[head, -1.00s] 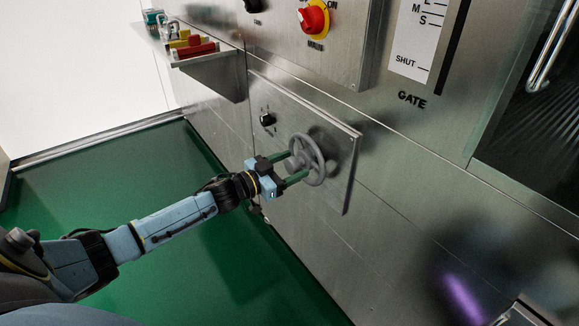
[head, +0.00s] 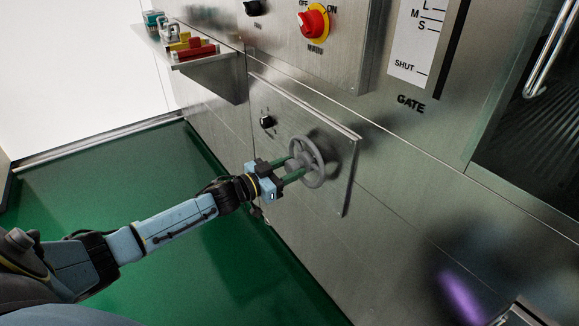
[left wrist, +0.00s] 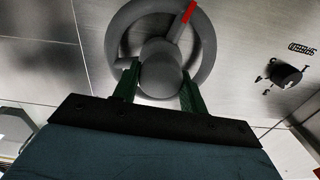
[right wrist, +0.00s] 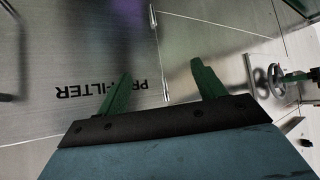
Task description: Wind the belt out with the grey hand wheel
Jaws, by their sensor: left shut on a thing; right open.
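The grey hand wheel (head: 321,164) stands out from a steel panel in the middle of the head view. In the left wrist view the hand wheel (left wrist: 208,52) fills the top, with a red mark at upper right of its rim and a round grey hub (left wrist: 160,72). My left gripper (head: 295,168) is shut on the hub, one green finger on each side. My right gripper (right wrist: 161,72) is open and empty, away from the wheel. The right wrist view also shows the hand wheel (right wrist: 276,80) at its right. The belt cannot be made out.
A small black knob (head: 267,121) sits beside the wheel on the same panel (head: 345,190). Above are a red and yellow main switch (head: 314,21) and a gate scale (head: 412,45). A shelf (head: 210,60) with coloured items juts out at upper left. Green floor lies below.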

